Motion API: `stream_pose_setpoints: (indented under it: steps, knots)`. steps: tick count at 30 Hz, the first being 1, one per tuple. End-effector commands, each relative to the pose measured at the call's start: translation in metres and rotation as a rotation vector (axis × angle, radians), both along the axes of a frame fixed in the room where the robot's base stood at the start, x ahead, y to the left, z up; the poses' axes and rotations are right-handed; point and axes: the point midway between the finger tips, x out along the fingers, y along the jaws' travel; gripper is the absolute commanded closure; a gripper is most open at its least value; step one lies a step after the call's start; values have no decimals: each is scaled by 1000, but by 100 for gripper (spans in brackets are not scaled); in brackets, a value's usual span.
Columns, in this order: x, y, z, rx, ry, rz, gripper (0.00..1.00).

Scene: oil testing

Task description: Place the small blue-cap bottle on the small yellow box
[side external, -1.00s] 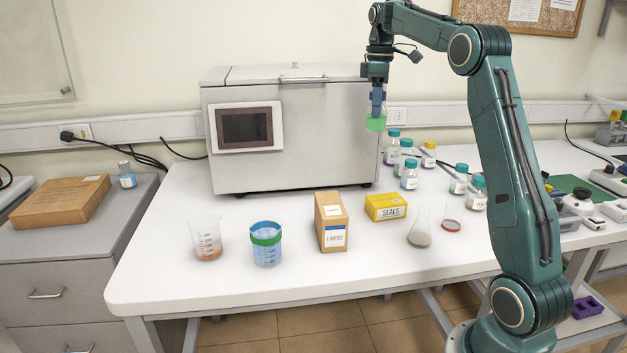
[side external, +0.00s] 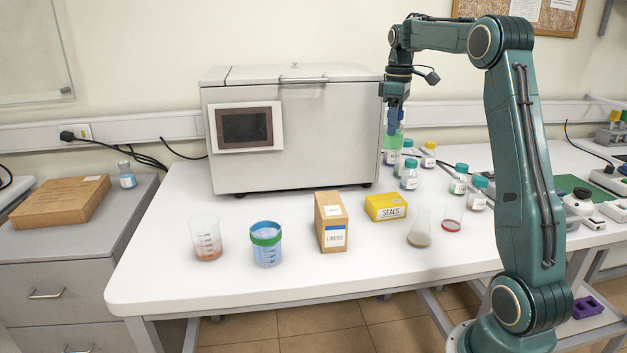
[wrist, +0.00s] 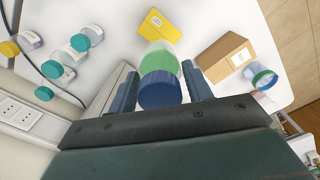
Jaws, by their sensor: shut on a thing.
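My gripper (side external: 394,123) is shut on a bottle with a dark blue cap (wrist: 160,90) and green contents. The small yellow box (side external: 385,207), labelled SEALS, lies on the table below and nearer the camera. The yellow box (wrist: 160,25) also shows beyond the bottle in the wrist view, apart from it. The box's top is bare.
Several teal-cap bottles (side external: 459,179) and a yellow-cap bottle (side external: 429,154) stand right of the gripper. A cardboard box (side external: 331,222) stands left of the yellow box, with a blue beaker (side external: 266,245) beyond it. A flask (side external: 420,228) stands to its right. The grey machine (side external: 290,140) stands behind.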

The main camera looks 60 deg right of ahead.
Motion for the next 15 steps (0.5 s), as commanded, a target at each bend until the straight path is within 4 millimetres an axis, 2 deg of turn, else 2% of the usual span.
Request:
stream_pose_setpoints:
  steps: [9,15]
  knots:
    - [-1,1,-60,3,3,0,79]
    - [0,0,-93,1,1,0,79]
